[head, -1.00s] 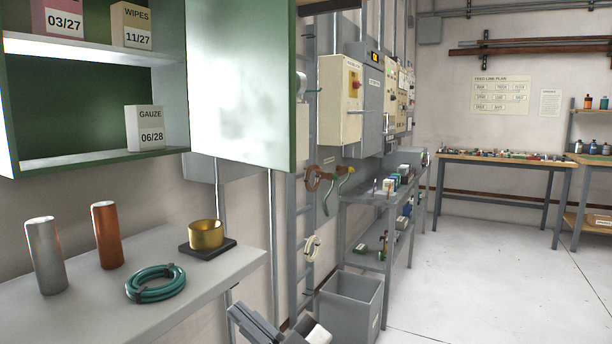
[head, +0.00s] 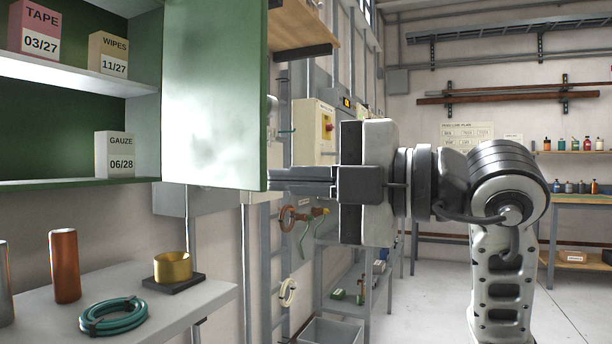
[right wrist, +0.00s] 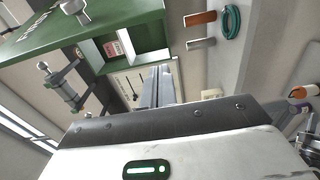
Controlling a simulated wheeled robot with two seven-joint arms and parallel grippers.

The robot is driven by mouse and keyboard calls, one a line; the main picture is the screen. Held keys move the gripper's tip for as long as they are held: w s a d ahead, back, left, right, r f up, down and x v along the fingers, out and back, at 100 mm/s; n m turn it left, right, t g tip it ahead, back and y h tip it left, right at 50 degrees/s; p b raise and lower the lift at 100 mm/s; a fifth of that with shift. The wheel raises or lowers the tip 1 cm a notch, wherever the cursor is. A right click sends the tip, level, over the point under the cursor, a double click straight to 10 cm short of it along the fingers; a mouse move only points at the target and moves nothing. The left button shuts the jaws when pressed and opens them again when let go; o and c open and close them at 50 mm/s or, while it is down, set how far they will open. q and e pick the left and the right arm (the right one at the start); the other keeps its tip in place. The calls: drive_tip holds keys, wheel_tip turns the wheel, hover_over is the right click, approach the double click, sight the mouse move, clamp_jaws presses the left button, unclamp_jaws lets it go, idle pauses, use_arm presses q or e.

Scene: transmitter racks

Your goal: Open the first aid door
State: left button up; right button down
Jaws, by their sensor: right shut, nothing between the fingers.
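The first aid door (head: 213,95) stands swung open, its pale inner face and green right edge showing in the head view. The green cabinet (head: 82,184) at left is open, with tape, wipes and gauze boxes on its shelves. My right gripper (head: 276,180) points left, its shut, empty fingers at the door's lower right edge. I cannot tell whether they touch it. In the right wrist view, the shut fingers (right wrist: 157,86) reach toward the open cabinet, beside a green panel (right wrist: 112,22) with a metal knob. My left gripper is not in the head view.
Below the cabinet, a grey bench (head: 190,304) holds an orange cylinder (head: 65,266), a gold cup (head: 173,266) and a green coil (head: 113,316). A wooden shelf (head: 305,32) juts out behind the door. Open floor lies at right.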

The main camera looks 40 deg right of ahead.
sight(261, 180)
drive_tip(key=w, duration=0.6)
drive_tip(key=shift+w+f+p, duration=0.1)
drive_tip(key=shift+p, duration=0.25)
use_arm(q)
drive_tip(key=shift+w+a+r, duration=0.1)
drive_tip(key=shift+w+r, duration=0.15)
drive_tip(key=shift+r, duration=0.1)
use_arm(e)
drive_tip(key=shift+d, duration=0.65)
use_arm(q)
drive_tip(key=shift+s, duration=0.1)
use_arm(e)
drive_tip(key=shift+w, duration=0.1)
